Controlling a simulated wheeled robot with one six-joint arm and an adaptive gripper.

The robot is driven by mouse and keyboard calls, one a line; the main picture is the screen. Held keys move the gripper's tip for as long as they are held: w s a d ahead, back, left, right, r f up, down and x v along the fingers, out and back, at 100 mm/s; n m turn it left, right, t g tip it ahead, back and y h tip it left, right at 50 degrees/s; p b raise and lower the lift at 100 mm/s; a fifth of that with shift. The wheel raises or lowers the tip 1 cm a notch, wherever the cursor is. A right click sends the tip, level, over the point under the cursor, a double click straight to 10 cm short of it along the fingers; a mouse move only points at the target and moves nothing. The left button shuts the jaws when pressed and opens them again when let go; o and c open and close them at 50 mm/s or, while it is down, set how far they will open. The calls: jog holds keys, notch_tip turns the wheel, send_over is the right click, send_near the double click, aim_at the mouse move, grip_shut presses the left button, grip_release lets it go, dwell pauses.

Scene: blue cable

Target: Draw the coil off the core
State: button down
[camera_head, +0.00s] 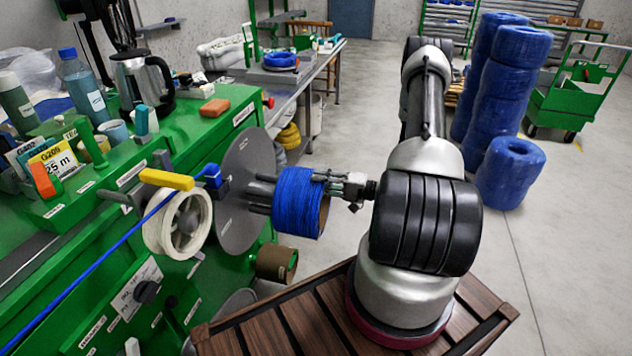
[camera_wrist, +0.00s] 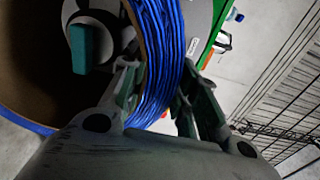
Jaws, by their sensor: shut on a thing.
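The coil of blue cable (camera_head: 296,200) hangs on the machine's side, right of a large grey disc (camera_head: 232,190). Grey rods of the core (camera_head: 261,188) show between the disc and the coil. The coil's right edge shows a brown lining. My gripper (camera_head: 332,182) is at the coil's right end. In the wrist view my gripper (camera_wrist: 160,95) is shut on the coil's wall (camera_wrist: 164,50), one finger inside the ring and one outside. A teal-ended part (camera_wrist: 92,48) shows inside the ring. Most of the core is hidden by the coil.
A white reel (camera_head: 178,222) and yellow block (camera_head: 166,179) stand left of the disc. A brown roll (camera_head: 276,262) sits below the coil. The green bench (camera_head: 225,112) is crowded. Blue coils (camera_head: 510,170) are stacked at the right. Floor beyond my arm is open.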

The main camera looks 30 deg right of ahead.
jog(key=v, duration=1.1)
jog(key=shift+s+d, duration=0.25)
jog(key=shift+s, duration=0.05)
dwell(0.8)
jog(key=shift+r, duration=0.15)
jog(key=shift+w, duration=0.1)
